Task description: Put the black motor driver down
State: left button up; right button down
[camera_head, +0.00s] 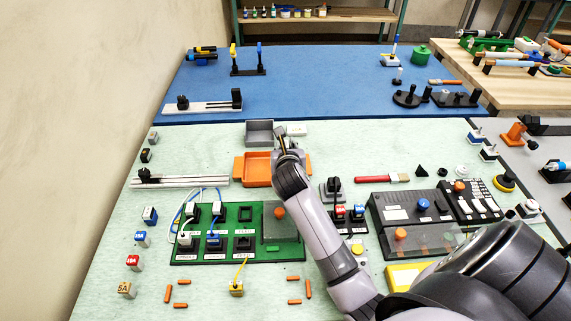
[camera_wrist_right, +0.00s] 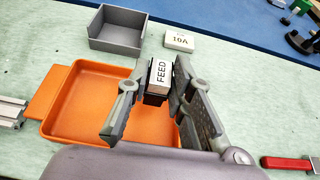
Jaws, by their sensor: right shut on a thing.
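My right gripper (camera_wrist_right: 157,82) is shut on a small black block with a white label reading FEED (camera_wrist_right: 160,72), which I take to be the black motor driver. The block is upright between the two fingers, over the orange tray (camera_wrist_right: 72,105). I cannot tell whether it touches the tray floor. In the head view the right gripper (camera_head: 289,150) is at the tray (camera_head: 243,170), and the arm hides the held block and part of the tray. The left gripper is not in view.
A grey open box (camera_head: 260,127) and a white block marked 10A (camera_wrist_right: 179,40) sit behind the tray. A green board with wired modules (camera_head: 240,246) lies in front. A red-handled brush (camera_head: 375,179) and a black panel (camera_head: 425,215) lie to the right.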

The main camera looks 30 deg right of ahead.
jog(key=shift+f, duration=0.9)
notch_tip(320, 180, down, 4)
jog(key=shift+r+b, duration=0.25)
jog(key=shift+b, duration=0.15)
jog(key=shift+f, duration=0.35)
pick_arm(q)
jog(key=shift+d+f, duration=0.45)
pick_arm(e)
jog(key=c, duration=1.4)
grip_release()
jog(key=shift+f, duration=0.15)
